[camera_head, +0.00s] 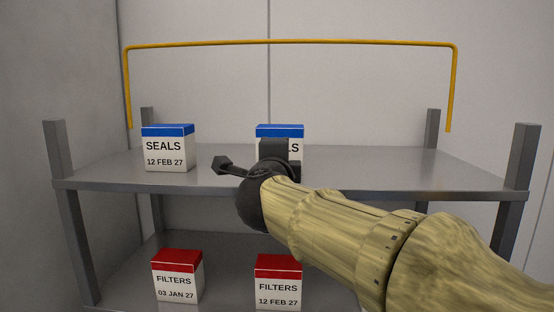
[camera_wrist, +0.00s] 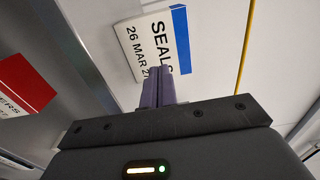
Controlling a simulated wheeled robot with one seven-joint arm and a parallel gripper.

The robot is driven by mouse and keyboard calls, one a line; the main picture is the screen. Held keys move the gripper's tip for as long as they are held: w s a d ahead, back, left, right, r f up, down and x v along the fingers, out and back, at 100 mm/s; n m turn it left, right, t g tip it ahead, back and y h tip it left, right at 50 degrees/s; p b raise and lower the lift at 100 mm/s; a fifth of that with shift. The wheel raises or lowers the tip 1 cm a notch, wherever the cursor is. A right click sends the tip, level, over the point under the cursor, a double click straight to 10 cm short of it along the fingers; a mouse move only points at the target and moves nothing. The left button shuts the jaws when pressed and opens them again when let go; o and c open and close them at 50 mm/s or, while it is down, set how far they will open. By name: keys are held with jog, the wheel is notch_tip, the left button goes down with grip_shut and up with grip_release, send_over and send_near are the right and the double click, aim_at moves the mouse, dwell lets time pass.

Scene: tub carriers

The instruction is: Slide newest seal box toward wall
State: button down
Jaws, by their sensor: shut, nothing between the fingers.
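Two white seal boxes with blue tops stand upright on the upper shelf (camera_head: 400,170). The left seal box (camera_head: 168,152) reads 12 FEB 27. The right seal box (camera_head: 280,131) is partly hidden behind my gripper (camera_head: 273,150). In the wrist view this box (camera_wrist: 140,45) reads SEALS, 26 MAR and a partly covered year, the later of the two dates. My gripper, also in the wrist view (camera_wrist: 158,72), is shut and empty. Its fingertips overlap the lower part of that box's front face; I cannot tell whether they touch it.
Two red-topped filter boxes, left (camera_head: 178,277) and right (camera_head: 278,282), stand on the lower shelf. A yellow rail (camera_head: 290,42) runs above the back of the upper shelf, before the pale wall (camera_head: 350,85). Grey posts (camera_head: 522,157) mark the shelf corners. The upper shelf's right side is clear.

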aim_at(295, 133)
jog(key=w+p, duration=0.1)
jog(key=w, duration=0.4)
jog(key=shift+w+d+p, duration=0.1)
jog(key=shift+w+p, duration=0.25)
jog(key=shift+w, duration=0.05)
jog(key=shift+w, duration=0.15)
